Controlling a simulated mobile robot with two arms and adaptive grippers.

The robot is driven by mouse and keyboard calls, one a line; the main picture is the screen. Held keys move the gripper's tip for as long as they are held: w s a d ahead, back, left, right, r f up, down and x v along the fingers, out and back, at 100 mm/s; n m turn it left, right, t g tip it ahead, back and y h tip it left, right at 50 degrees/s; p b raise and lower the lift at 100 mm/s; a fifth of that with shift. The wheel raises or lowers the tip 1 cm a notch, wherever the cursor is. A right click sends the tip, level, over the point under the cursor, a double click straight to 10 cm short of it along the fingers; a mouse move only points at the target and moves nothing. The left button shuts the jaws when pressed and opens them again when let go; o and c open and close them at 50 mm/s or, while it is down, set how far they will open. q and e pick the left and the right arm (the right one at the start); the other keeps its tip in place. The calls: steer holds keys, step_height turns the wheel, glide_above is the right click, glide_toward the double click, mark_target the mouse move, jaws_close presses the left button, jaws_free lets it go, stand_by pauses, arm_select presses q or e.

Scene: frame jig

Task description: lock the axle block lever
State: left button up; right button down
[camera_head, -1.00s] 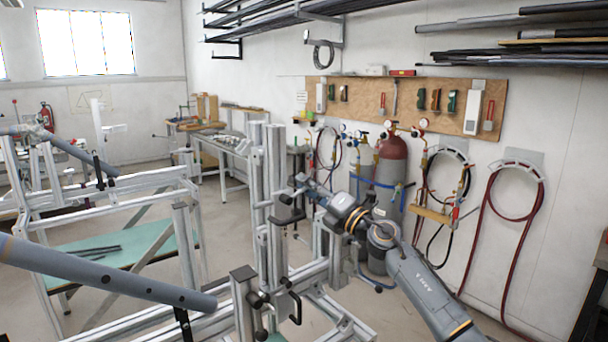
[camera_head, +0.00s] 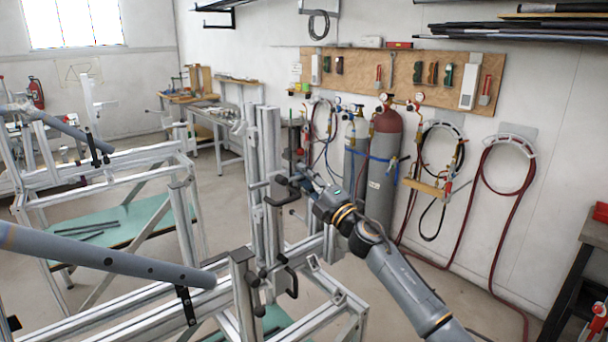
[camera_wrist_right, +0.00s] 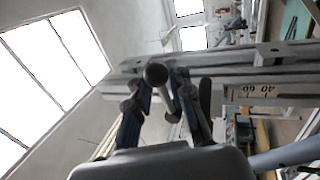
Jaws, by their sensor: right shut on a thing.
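My right gripper (camera_head: 291,182) is at the upright aluminium post (camera_head: 268,150) of the jig, beside a black handle (camera_head: 282,199) on that post. In the right wrist view, the gripper (camera_wrist_right: 163,100) has its two blue-and-dark fingers around a dark lever with a round ball knob (camera_wrist_right: 156,74), and it is shut on it. The lever's pivot and the block behind it are mostly hidden by the fingers. A second black handle (camera_head: 289,279) sits lower, on a short post (camera_head: 243,285). My left gripper is not in view.
Grey tubes (camera_head: 110,258) rest across the jig at the left. Gas cylinders (camera_head: 382,165) and hoses (camera_head: 510,180) stand along the wall behind my right arm. A workbench (camera_head: 585,270) is at the far right. A green shelf (camera_head: 120,228) lies low inside the frame.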

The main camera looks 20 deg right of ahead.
steer(key=shift+f, duration=0.2)
steer(key=c, duration=1.5)
jaws_free()
steer(key=shift+o, duration=0.3)
steer(key=shift+d, duration=0.1)
steer(key=v, duration=1.2)
